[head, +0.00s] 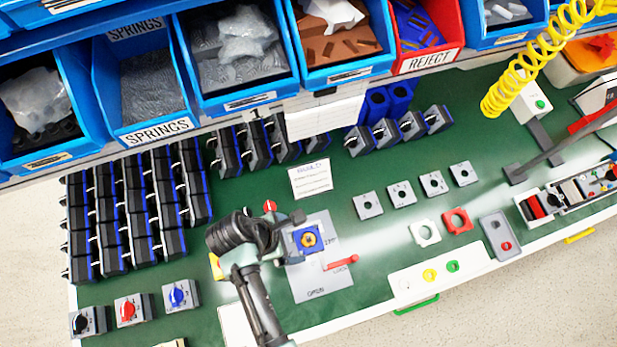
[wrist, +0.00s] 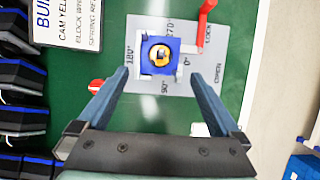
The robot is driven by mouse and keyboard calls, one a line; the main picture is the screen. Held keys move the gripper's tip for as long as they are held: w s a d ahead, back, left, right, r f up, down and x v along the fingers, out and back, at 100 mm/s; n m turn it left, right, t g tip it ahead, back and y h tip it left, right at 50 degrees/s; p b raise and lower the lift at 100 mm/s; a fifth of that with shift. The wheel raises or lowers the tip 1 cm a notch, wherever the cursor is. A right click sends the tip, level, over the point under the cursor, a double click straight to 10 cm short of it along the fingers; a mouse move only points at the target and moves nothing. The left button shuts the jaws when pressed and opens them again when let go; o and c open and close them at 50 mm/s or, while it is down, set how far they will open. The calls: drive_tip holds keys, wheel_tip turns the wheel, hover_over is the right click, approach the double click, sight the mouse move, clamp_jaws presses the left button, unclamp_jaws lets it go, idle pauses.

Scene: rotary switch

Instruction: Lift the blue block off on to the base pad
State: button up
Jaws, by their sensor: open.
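The blue block (head: 298,236), square with a yellow and dark centre piece, sits in a white seat on a grey plate (head: 331,288) printed with angle marks, LOCK and OPEN. In the wrist view the blue block (wrist: 173,45) lies ahead, roughly centred between my fingertips and a little beyond them. My gripper (wrist: 160,74) is open and empty, its two blue-grey fingers spread wider than the block. A red lever (head: 342,262) is at the plate's right side, and it shows in the wrist view (wrist: 203,28). I cannot tell which surface is the base pad.
A red knob (head: 270,205) stands just left of the plate. Several knob switches (head: 127,310) sit at front left. Stacked dark blocks (head: 135,215) fill the left. Small grey plates (head: 401,194) lie to the right. Parts bins (head: 240,60) line the back. A paper sign (head: 311,179) stands behind the plate.

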drive_tip(key=shift+d+x, duration=0.2)
drive_tip(key=shift+x, duration=3)
drive_tip(key=shift+r, duration=0.1)
drive_tip(key=shift+c, duration=0.2)
drive_tip(key=c, duration=1.4)
drive_tip(key=shift+o, duration=0.2)
wheel_tip(320, 180, up, 10)
drive_tip(key=shift+p, duration=0.4)
drive_tip(key=shift+r, duration=0.1)
wheel_tip(320, 180, up, 8)
drive_tip(key=p, duration=1)
hover_over(304, 241)
drive_tip(key=shift+r, duration=0.2)
